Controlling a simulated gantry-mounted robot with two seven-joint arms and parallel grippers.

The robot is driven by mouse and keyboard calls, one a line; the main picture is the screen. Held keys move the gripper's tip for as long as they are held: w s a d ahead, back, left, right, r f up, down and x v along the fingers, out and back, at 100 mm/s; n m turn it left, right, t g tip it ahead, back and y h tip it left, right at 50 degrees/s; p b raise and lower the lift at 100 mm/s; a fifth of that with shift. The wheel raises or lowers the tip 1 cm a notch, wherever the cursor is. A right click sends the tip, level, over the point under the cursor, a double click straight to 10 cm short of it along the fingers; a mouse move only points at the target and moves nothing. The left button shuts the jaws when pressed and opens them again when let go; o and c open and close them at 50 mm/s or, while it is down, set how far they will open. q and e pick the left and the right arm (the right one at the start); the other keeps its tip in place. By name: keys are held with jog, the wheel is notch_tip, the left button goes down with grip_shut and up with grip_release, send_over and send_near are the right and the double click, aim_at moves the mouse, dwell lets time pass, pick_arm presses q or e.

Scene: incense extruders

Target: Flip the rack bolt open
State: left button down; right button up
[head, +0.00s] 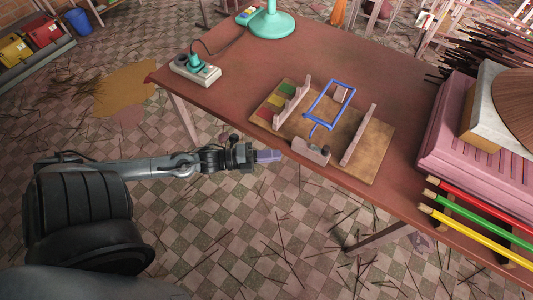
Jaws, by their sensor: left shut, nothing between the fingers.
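A wooden board (377,157) lies on the table and bears a small rack with two pale slotted rails, the left rail (291,101) and the right rail (358,135). A blue rectangular frame (331,103) stands between the rails. A short blue bent piece (316,130), which may be the bolt's handle, shows just in front of it, above a grey-pink block (311,150) at the board's front edge. My left gripper (270,155) is shut and empty, just off the table's front edge and left of the block, apart from it. My right gripper is out of view.
A power strip (195,70) with a plug and a teal round base (271,25) stand at the table's back left. Pink trays (470,140) and red, green and yellow rods (480,235) fill the right side. Bare tabletop (235,85) lies left of the board.

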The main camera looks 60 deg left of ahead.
pick_arm(q)
jog(key=shift+s+a, duration=0.3)
jog(key=shift+s, duration=0.3)
jog(key=shift+r, duration=0.1)
